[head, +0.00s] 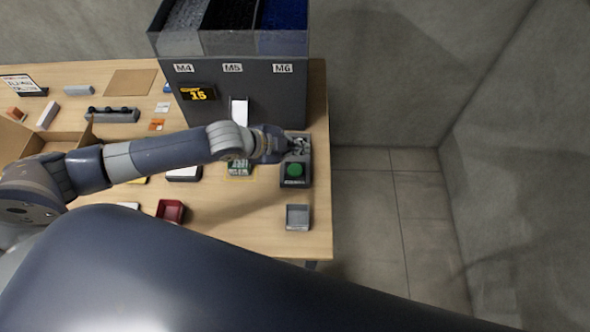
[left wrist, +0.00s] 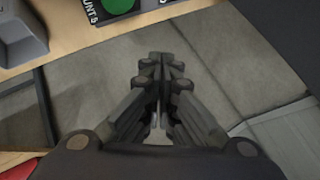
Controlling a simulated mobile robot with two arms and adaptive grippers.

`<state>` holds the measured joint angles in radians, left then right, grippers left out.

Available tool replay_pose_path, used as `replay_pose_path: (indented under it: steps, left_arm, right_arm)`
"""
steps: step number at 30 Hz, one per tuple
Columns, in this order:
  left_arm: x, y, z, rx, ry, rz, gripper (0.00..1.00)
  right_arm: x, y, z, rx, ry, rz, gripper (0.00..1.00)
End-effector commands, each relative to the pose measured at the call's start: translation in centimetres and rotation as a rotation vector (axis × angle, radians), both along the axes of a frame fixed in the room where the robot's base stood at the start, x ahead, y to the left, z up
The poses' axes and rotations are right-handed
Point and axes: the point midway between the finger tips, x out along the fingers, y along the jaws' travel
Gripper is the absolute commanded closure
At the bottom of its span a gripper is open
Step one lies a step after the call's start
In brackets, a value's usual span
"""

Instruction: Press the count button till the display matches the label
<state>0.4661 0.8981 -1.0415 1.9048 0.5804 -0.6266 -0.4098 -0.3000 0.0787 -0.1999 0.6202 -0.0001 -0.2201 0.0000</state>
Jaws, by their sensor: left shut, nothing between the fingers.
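The button box (head: 306,180) stands near the table's right edge with a round green button (head: 294,170) on top. In the left wrist view the green button (left wrist: 118,5) shows at the top edge, beside partly cut-off lettering that seems to end in "UNT:5". The display (head: 198,94) on the feeder front shows 15 in yellow. A small label card (head: 239,168) lies partly under my arm; its text is too small to read. My left gripper (head: 299,146) is shut and empty, over the box's far part, just beyond the green button. My right gripper is not in view.
The grey feeder (head: 245,90) marked M4, M5 and M6 stands behind my arm. A small grey tray (head: 298,217) and a red tray (head: 170,211) lie nearer. A cardboard box (head: 58,140) is at left. Open floor (head: 375,215) lies right of the table.

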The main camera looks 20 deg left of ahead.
Motion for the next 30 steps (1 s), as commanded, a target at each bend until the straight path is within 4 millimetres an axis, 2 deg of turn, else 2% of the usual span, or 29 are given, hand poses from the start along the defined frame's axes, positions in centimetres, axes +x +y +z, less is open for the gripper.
replay_pose_path:
  steps: [1, 13, 20, 30]
  left_arm:
    - [0.0, 0.0, -1.0, 0.000, 0.000, 0.000, 1.00]
    - [0.0, 0.0, -5.7, 0.001, 0.000, 0.001, 1.00]
    - [0.0, 0.0, -7.6, 0.000, 0.000, 0.000, 1.00]
    - [0.0, 0.0, -7.8, 0.000, 0.000, 0.000, 1.00]
  right_arm:
    - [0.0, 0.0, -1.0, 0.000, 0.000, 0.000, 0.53]
    - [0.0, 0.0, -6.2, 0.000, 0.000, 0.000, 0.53]
    - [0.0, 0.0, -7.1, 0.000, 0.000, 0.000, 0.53]
    - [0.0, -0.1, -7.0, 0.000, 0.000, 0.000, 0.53]
